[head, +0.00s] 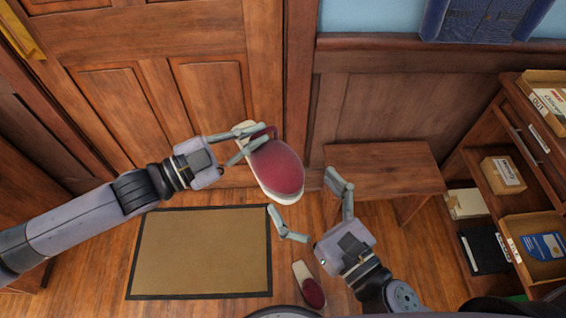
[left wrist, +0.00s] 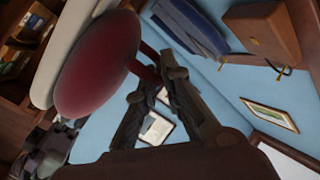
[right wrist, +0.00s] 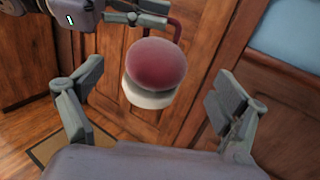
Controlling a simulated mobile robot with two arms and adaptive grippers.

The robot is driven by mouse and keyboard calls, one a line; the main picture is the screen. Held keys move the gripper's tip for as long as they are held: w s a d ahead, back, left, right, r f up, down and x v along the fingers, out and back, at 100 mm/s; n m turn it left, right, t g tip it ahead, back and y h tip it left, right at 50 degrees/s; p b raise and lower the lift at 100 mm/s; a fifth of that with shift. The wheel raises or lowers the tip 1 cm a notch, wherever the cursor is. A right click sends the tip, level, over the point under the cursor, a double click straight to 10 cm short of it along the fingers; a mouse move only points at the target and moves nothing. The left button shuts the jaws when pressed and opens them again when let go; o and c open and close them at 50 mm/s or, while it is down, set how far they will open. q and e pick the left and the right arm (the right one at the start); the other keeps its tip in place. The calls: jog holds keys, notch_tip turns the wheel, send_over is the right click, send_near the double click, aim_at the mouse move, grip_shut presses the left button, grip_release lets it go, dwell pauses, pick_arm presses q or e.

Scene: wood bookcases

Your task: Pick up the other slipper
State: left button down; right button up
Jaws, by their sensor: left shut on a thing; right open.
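A red slipper with a pale sole (head: 276,170) is held up in front of the wooden door by my left gripper (head: 254,138), which is shut on its heel end. That slipper fills the upper left of the left wrist view (left wrist: 95,65) and hangs between the open fingers' line of sight in the right wrist view (right wrist: 156,65). The other slipper (head: 312,291), red with a pale insole, lies on the wood floor at the bottom of the head view, left of my right arm. My right gripper (head: 315,208) is open and empty, above and beyond the floor slipper.
A tan doormat with a dark border (head: 200,252) lies left of the floor slipper. A wooden bench (head: 385,168) stands against the wall beyond my right gripper. A bookcase with boxes (head: 500,172) stands at the right.

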aim_at(272, 155)
jog(key=x, duration=1)
jog(key=shift+w+a, duration=0.1)
jog(key=shift+w, duration=0.05)
jog(key=shift+f, duration=0.1)
jog(key=shift+c, duration=0.4)
jog(key=c, duration=1.2)
pick_arm(q)
jog(key=c, duration=1.8)
grip_release()
pick_arm(e)
jog(key=shift+c, duration=0.9)
pick_arm(q)
jog(key=shift+o, duration=0.7)
jog(key=shift+w, duration=0.1)
pick_arm(e)
jog(key=shift+a, duration=0.1)
pick_arm(q)
jog(key=shift+a+r, duration=0.1)
jog(key=shift+a, duration=0.05)
